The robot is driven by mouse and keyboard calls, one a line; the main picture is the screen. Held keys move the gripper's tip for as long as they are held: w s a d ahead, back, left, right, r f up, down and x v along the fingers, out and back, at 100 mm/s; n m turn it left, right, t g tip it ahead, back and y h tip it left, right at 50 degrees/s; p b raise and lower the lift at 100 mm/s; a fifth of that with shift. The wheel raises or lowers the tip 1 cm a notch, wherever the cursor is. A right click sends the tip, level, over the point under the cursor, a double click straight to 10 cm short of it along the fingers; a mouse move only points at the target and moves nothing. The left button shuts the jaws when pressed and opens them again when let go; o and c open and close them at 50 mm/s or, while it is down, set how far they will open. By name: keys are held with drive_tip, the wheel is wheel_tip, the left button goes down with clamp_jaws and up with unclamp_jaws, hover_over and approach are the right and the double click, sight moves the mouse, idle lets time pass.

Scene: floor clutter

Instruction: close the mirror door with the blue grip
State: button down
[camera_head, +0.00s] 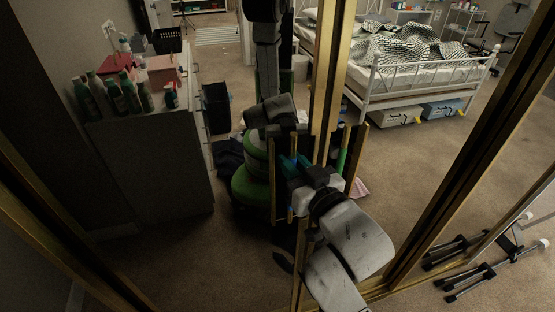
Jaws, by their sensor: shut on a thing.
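The mirror door (334,60) has a gold frame whose upright edge runs down the middle of the view. My arm comes in from the bottom, and my gripper (300,172) is at this edge. A blue-teal grip (287,163) shows between the fingers, partly hidden by them. My gripper is shut on it. Dark and green parts of my own body seem to show as a reflection in the glass left of the edge. How far the door stands open is hard to tell.
Another gold frame (473,150) runs diagonally at the right, and one (70,258) at the lower left. A cabinet with bottles (150,165) is at the left, a white bed (400,80) at the back. Black stand legs (480,270) lie at the lower right. Some of this may be reflected.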

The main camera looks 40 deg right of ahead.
drive_tip(key=shift+s+d, duration=0.1)
drive_tip(key=shift+d, duration=0.25)
drive_tip(key=c, duration=1.2)
unclamp_jaws()
drive_tip(key=shift+c, duration=0.2)
drive_tip(key=s+a+b, duration=0.1)
drive_tip(key=s, duration=0.9)
drive_tip(key=shift+s+a+b, duration=0.35)
drive_tip(key=shift+a+b, duration=0.05)
